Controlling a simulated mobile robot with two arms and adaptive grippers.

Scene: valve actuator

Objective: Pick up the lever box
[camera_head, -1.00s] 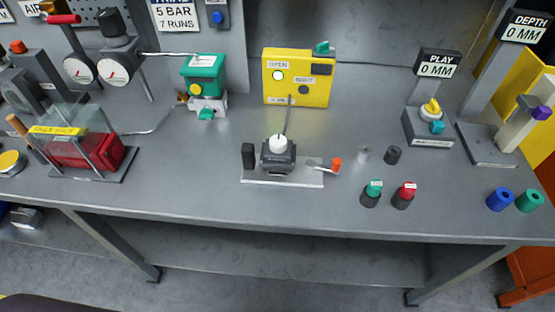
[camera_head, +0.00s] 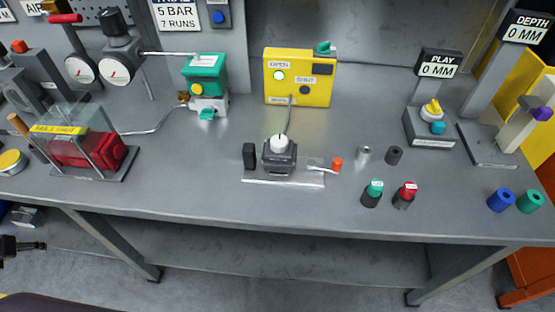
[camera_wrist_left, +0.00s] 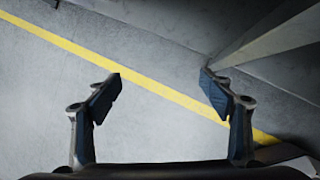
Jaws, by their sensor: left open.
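No box in view bears the name lever box, so I cannot tell for certain which one it is. A small dark grey box (camera_head: 279,157) with a white knob on top stands on a light plate (camera_head: 262,181) at the middle of the bench. A yellow box (camera_head: 283,90) with OPEN and SHUT labels and a green part on top stands behind it. My left gripper (camera_head: 24,246) shows partly at the left edge, below the bench top and far from both boxes. In the left wrist view my left gripper (camera_wrist_left: 162,80) is open and empty above the floor. My right gripper is not in view.
A green and white unit (camera_head: 207,85) stands left of the yellow box. A red part under a clear guard (camera_head: 90,150) is at the left. Green and red capped cylinders (camera_head: 372,193) stand at the front right. The bench's front edge (camera_head: 290,231) lies between.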

